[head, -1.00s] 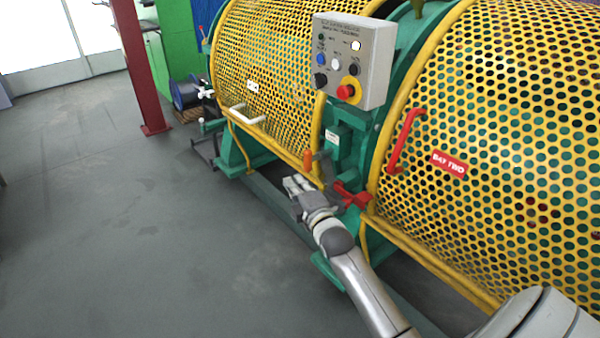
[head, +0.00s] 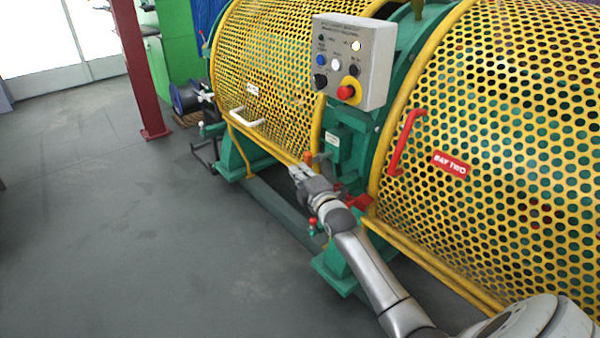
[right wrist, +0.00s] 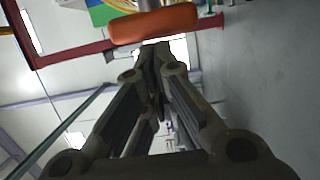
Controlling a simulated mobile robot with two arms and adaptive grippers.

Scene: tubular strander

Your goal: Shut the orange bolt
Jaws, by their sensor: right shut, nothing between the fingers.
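The orange bolt handle (head: 307,158) stands at the lower edge of the left yellow mesh guard, beside the green frame between the two guards. Only its upper part shows in the head view. In the right wrist view the orange handle (right wrist: 153,23) lies crosswise just beyond the fingertips. My right gripper (head: 295,171) is close beside the handle, its fingers shut with nothing between them. Its fingertips (right wrist: 155,52) look very near the handle, but I cannot tell whether they touch. The rest of the bolt is hidden. My left gripper is out of view.
A grey control box (head: 352,60) with a red stop button hangs above. A red lever (head: 360,202) sits partly behind my right arm. A red handle (head: 405,142) is on the right guard (head: 500,110), a white handle (head: 247,118) on the left guard. The floor at left is clear.

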